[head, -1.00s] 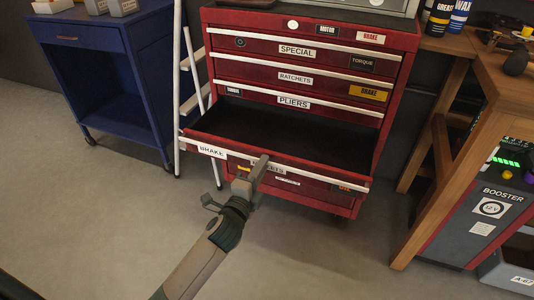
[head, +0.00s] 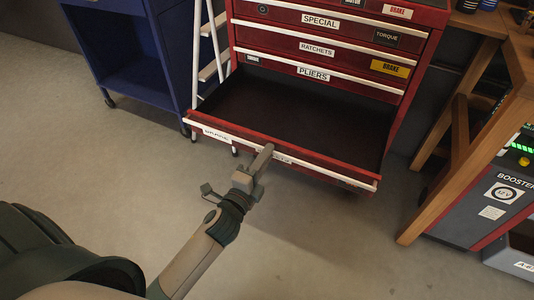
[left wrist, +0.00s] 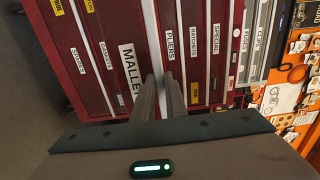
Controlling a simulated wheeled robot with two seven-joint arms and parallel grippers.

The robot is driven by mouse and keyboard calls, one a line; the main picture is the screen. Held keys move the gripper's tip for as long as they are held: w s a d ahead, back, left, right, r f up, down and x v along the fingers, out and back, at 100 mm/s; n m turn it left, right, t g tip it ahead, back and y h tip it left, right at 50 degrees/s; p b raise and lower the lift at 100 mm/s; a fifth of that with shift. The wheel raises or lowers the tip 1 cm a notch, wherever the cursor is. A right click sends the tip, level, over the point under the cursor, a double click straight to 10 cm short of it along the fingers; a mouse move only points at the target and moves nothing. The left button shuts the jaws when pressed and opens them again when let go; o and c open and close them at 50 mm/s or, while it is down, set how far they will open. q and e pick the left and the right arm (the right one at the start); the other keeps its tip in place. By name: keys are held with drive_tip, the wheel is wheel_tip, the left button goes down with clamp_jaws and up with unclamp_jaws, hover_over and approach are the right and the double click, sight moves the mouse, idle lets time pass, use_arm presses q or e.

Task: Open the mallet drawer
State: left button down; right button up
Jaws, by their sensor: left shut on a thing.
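The mallet drawer (head: 310,112) of the red tool cabinet is pulled well out, and its dark inside looks empty. Its front has a white handle strip (head: 335,172) along it. My left gripper (head: 263,156) is at the middle of this front, shut on the handle strip, and covers most of the label in the head view. In the left wrist view the MALLET label (left wrist: 129,70) shows beside the fingers (left wrist: 163,98), with the pale handle strip (left wrist: 151,35) running up to them. My right gripper is not in view.
Shut drawers labelled PLIERS (head: 313,73), RATCHETS and SPECIAL are above. A blue cart (head: 135,50) and a white ladder (head: 211,70) stand to the left. A wooden bench (head: 470,185) and a booster unit (head: 490,205) stand to the right. The floor in front is clear.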

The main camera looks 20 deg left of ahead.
use_arm(q)
drive_tip(key=c, duration=1.8)
unclamp_jaws()
drive_tip(key=shift+s, duration=0.1)
drive_tip(key=s, duration=1.7)
drive_tip(key=shift+a+b, duration=0.35)
drive_tip(key=shift+b, duration=0.1)
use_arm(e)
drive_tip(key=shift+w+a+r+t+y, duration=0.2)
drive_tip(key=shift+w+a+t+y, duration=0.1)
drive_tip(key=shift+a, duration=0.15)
use_arm(q)
drive_tip(key=shift+s+f, duration=0.1)
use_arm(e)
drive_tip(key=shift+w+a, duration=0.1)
